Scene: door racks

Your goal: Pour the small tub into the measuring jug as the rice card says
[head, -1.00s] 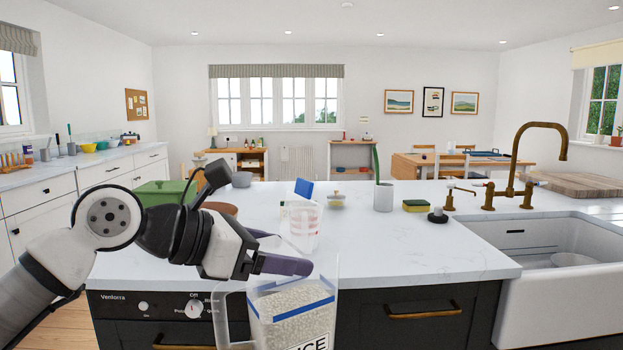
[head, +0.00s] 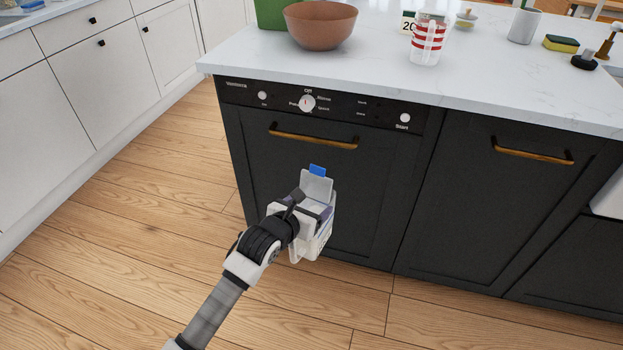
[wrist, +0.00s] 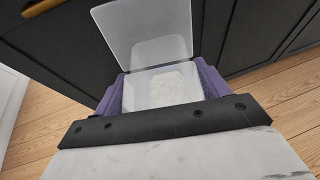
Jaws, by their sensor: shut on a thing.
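The small tub (head: 318,232) is a clear, squarish container with its lid swung up and a blue tab on top. My gripper (head: 312,212) is shut on it, out in front of the dark cabinet front and below the worktop edge in the picture. In the wrist view the purple fingers grip the tub (wrist: 165,88) from both sides, and pale grains show inside. The measuring jug (head: 428,40) is clear with red bands and stands upright on the worktop, apart from the tub. The card (head: 408,22) behind it is partly hidden; only "20" reads.
A brown bowl (head: 320,24) and a green box (head: 272,14) stand left of the jug on the white worktop (head: 480,85). A white cup (head: 523,26) and a sponge (head: 561,43) are to the right. The wooden floor (head: 130,250) is clear.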

